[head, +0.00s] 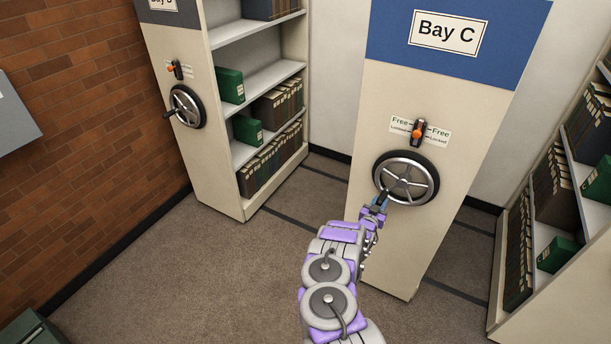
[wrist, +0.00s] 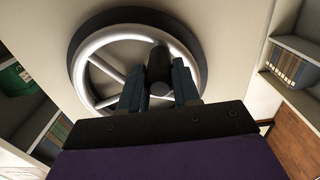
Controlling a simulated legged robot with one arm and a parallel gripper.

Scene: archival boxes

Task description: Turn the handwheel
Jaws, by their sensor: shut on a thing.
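The handwheel (head: 406,178) is a metal spoked wheel with a dark rim on the beige end panel of the Bay C shelf. Its dark handle knob is at the lower left of the wheel in the head view. My gripper (head: 380,203) reaches up to the wheel's lower left edge and is shut on this handle. In the wrist view, the two fingers of my gripper (wrist: 159,88) stand on either side of the black handle (wrist: 159,68), with the handwheel (wrist: 88,75) behind. The fingers' contact is partly hidden by the gripper in the head view.
Above the wheel is an orange-tipped lever (head: 418,133) between Free and Locked labels. A second bay with its own handwheel (head: 187,106) stands at the left. A shelf of boxes (head: 545,215) stands at the right. Carpeted floor (head: 225,260) is open at the left, with dark rails across it.

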